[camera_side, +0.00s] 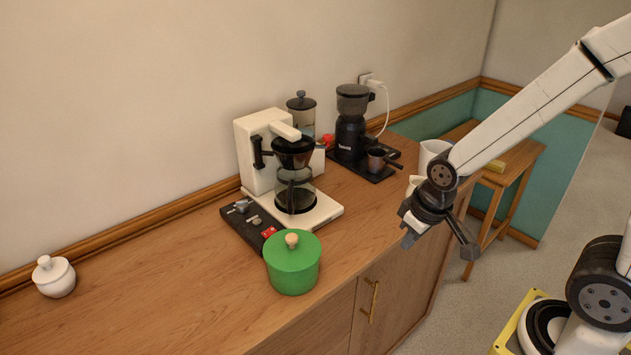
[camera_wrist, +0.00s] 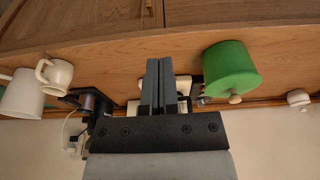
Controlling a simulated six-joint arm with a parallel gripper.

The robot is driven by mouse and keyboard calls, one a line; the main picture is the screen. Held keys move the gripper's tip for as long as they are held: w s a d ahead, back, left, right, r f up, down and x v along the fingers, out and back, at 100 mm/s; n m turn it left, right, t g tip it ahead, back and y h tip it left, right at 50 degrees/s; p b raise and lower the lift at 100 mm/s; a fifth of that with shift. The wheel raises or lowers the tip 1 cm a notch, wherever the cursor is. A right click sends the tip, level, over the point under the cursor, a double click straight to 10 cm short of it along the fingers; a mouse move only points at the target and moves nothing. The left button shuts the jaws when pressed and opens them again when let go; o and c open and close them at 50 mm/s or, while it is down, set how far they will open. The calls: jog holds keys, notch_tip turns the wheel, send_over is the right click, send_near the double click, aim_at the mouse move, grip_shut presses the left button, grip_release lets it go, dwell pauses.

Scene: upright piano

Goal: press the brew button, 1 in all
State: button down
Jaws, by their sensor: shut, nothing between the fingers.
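A black control panel (camera_side: 247,222) lies on the wooden counter beside the white coffee maker (camera_side: 257,150). It has small grey controls and a red button (camera_side: 269,232) at its near end; labels are too small to read. Part of the panel's near end is behind the green lidded pot (camera_side: 292,265). My gripper (camera_side: 407,238) is in the air off the counter's front edge, right of the pot and apart from everything. In the wrist view its fingers (camera_wrist: 159,72) are together and empty, and they hide most of the coffee maker. The green pot (camera_wrist: 230,72) shows right of them.
A black grinder (camera_side: 351,125) with a portafilter, a glass canister (camera_side: 301,112) and white mugs (camera_side: 434,155) stand toward the counter's far end. A white sugar bowl (camera_side: 54,277) sits far left. The counter between bowl and panel is clear. A wooden stool (camera_side: 505,185) stands beyond.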

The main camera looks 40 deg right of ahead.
jog(key=w+a+n+t+h, duration=0.1)
jog(key=w+a+n, duration=0.1)
jog(key=w+n, duration=0.55)
jog(key=w+a+n+t+h, duration=0.15)
jog(key=w+n, duration=0.25)
jog(key=w, duration=0.6)
jog(key=n+t+h, duration=0.1)
jog(key=n+t, duration=0.2)
jog(key=n, duration=0.8)
send_over(257, 223)
jog(key=shift+a+r+m, duration=0.1)
jog(key=shift+r+m, duration=0.15)
jog(key=shift+r, duration=0.15)
jog(key=shift+f, duration=0.2)
jog(key=shift+f, duration=4.2)
